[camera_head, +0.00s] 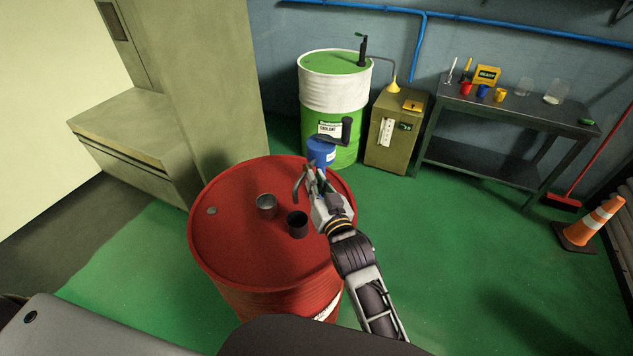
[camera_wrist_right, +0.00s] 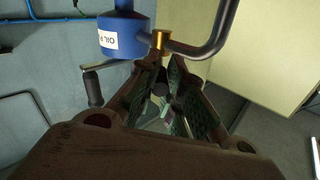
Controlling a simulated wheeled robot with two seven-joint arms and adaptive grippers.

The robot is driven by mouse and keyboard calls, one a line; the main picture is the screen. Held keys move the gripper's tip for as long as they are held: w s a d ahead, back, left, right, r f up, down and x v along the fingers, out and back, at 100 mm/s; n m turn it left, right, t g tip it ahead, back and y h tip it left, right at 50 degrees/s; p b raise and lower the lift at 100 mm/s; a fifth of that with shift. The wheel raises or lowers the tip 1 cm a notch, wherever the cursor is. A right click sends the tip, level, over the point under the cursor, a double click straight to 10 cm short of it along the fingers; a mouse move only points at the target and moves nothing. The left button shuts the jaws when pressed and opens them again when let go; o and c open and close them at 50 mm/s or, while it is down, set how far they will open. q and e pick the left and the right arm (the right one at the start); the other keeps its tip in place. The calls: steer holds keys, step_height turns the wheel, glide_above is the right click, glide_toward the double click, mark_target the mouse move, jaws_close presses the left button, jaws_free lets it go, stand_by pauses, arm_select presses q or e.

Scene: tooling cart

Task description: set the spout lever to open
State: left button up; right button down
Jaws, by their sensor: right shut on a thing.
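The blue oil pump (camera_head: 322,152) stands on the red drum (camera_head: 225,245), with a grey curved spout (camera_head: 298,186) reaching out to the left. In the right wrist view the pump body (camera_wrist_right: 125,38) carries a white label reading OIL, and a brass collar (camera_wrist_right: 160,41) joins it to the spout (camera_wrist_right: 215,35). My right gripper (camera_head: 318,183) is at the spout, just below the collar. In the wrist view its fingers (camera_wrist_right: 170,95) are closed around the small dark spout lever (camera_wrist_right: 160,89). The fingers hide much of the lever, so its exact angle is unclear. My left gripper is out of view.
A green-white coolant drum (camera_head: 335,95) and a workbench (camera_head: 510,112) stand behind. Open floor lies right.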

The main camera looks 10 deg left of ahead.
steer(key=shift+r, duration=0.1)
steer(key=c, duration=1.5)
jaws_free()
steer(key=shift+o, duration=0.2)
steer(key=v, duration=1.2)
